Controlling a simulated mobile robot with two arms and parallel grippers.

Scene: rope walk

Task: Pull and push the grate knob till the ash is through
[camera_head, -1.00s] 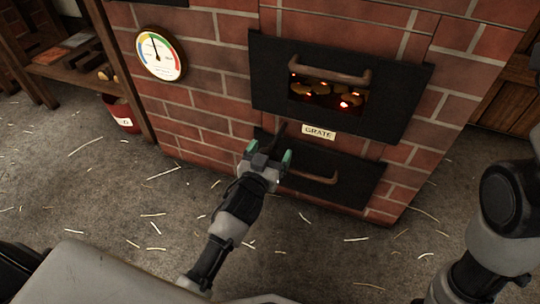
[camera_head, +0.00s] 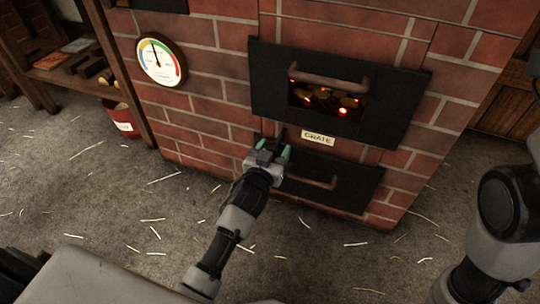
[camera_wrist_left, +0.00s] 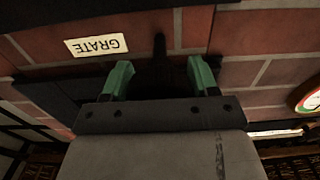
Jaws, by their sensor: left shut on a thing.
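The grate knob (camera_wrist_left: 160,76) is a dark knob on a dark rod in the brick wall of the stove, beside the "GRATE" label (camera_head: 318,138). My left gripper (camera_head: 270,152) is shut on it, its green fingers on either side, close to the brick face. In the left wrist view the gripper (camera_wrist_left: 160,82) has the knob between its fingers, mostly in shadow. Above, the fire opening (camera_head: 325,98) shows dark lumps and a few glowing embers. My right arm shows at the right edge; its gripper is out of view.
The upper black door (camera_head: 400,115) and lower black door (camera_head: 355,190) have bar handles near my left gripper. A round gauge (camera_head: 161,60) is on the brick wall. A red bucket (camera_head: 122,122) stands by the wooden shelf at left. Straw litters the floor.

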